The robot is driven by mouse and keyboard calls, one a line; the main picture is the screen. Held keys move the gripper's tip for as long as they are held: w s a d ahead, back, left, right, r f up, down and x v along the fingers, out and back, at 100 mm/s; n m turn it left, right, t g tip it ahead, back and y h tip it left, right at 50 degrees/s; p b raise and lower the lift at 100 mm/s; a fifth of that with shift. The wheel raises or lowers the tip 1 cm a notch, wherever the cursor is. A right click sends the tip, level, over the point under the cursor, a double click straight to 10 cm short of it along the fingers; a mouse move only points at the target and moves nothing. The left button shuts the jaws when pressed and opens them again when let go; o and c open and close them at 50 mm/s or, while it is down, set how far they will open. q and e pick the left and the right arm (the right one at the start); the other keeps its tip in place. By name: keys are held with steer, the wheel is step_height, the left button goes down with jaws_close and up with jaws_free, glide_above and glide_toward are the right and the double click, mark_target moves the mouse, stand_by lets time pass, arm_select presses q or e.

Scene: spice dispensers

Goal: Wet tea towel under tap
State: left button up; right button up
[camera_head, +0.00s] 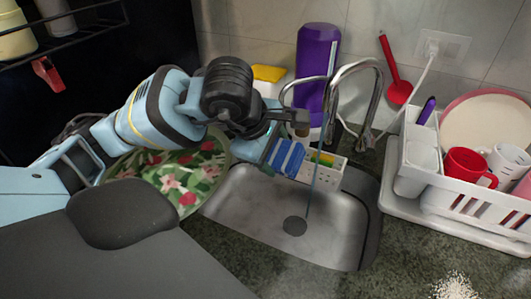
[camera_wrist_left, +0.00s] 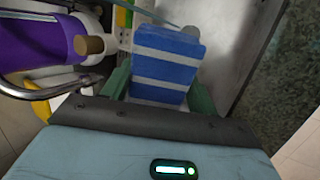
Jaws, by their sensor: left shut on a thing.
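A blue tea towel with pale stripes (camera_head: 287,158) is folded and held in my left gripper (camera_head: 272,150), above the back left part of the metal sink (camera_head: 250,222). In the left wrist view the towel (camera_wrist_left: 168,62) sits between the green fingers of my left gripper (camera_wrist_left: 160,88), which is shut on it. The chrome tap (camera_head: 372,68) arches over the sink. A thin stream of water (camera_head: 316,160) falls from it towards the drain. The towel is just left of the stream in the head view; I cannot tell whether they touch. My right gripper is not in view.
A purple bottle (camera_head: 316,60) stands behind the sink, beside a white caddy (camera_head: 329,168) at its back edge. A white dish rack (camera_head: 455,198) with cups stands at right. A floral plate (camera_head: 178,172) is at left. The sink's front is clear.

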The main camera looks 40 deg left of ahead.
mark_target(282, 142)
arm_select(q)
steer(key=shift+w+d+f, duration=0.15)
steer(key=shift+w+f, duration=0.05)
steer(key=shift+w, duration=0.55)
steer(key=shift+w+d+f, duration=0.1)
steer(key=shift+w+f, duration=0.05)
steer(key=shift+w, duration=0.6)
steer(key=shift+w+d+f+b, duration=0.15)
steer(key=shift+w+b, duration=0.05)
steer(key=shift+w, duration=0.55)
steer(key=shift+w+d+f+b, duration=0.1)
steer(key=shift+w+b, duration=0.1)
steer(key=shift+w, duration=0.6)
steer(key=shift+w+d+f+b, duration=0.15)
steer(key=shift+w+b, duration=0.05)
steer(key=shift+w, duration=0.55)
steer(key=shift+s, duration=0.15)
steer(key=shift+s+a, duration=0.15)
steer(key=shift+s, duration=0.55)
steer(key=shift+s+a, duration=0.1)
steer(key=shift+s, duration=0.6)
steer(key=shift+s+a, duration=0.25)
steer(key=shift+s, duration=1)
steer(key=shift+s+a, duration=0.2)
steer(key=shift+s, duration=1)
